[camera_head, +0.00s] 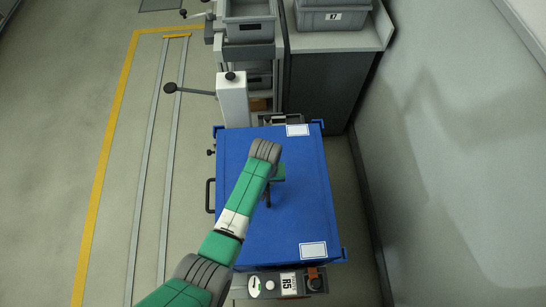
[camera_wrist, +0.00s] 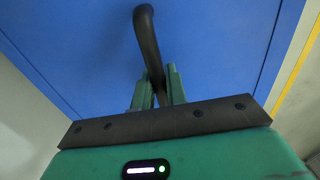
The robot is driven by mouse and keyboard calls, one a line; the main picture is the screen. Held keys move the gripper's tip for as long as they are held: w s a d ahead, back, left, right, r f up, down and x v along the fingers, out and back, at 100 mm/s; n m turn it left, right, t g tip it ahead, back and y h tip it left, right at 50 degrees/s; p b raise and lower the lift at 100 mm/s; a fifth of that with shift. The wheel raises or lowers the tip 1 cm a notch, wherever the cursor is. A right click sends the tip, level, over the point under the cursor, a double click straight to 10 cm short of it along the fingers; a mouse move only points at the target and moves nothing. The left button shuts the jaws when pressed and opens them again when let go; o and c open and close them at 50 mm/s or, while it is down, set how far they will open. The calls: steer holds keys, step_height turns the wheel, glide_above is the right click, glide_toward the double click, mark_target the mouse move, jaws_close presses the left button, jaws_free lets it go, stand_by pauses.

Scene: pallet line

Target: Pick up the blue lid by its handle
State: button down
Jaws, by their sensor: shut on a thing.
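The blue lid (camera_head: 301,202) is a large flat blue panel with two white labels, lying below my arm in the head view. It also fills most of the wrist view (camera_wrist: 225,40). Its dark curved handle (camera_wrist: 147,35) rises from the lid in the wrist view, and part of it shows in the head view (camera_head: 268,199). My gripper (camera_wrist: 159,88) has its two green fingers on either side of the handle's near end and is shut on it. In the head view my gripper (camera_head: 277,173) is partly hidden by my own arm. I cannot tell whether the lid is raised.
A panel with buttons and a label (camera_head: 288,283) is at the lid's near edge. A white post with a lever (camera_head: 233,98) stands beyond its far edge. Grey bins (camera_head: 333,18) sit on a counter behind. A wall (camera_head: 450,150) is close on the right; open floor lies left.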

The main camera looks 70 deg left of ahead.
steer(key=shift+r, duration=0.2)
stand_by(0.7)
steer(key=shift+r+p, duration=0.6)
steer(key=shift+r, duration=0.95)
steer(key=shift+s+d+r, duration=0.1)
steer(key=shift+d+r, duration=0.1)
steer(key=shift+d, duration=0.05)
steer(key=s+d+p, duration=0.1)
steer(key=s+d, duration=0.2)
steer(key=d, duration=0.1)
steer(key=s+d+r+p, duration=0.1)
steer(key=s+d, duration=0.1)
steer(key=d, duration=0.2)
steer(key=s+d+p, duration=0.1)
steer(key=s+d, duration=0.2)
steer(key=d, duration=0.2)
steer(key=shift+s+r, duration=0.2)
steer(key=shift+s, duration=0.1)
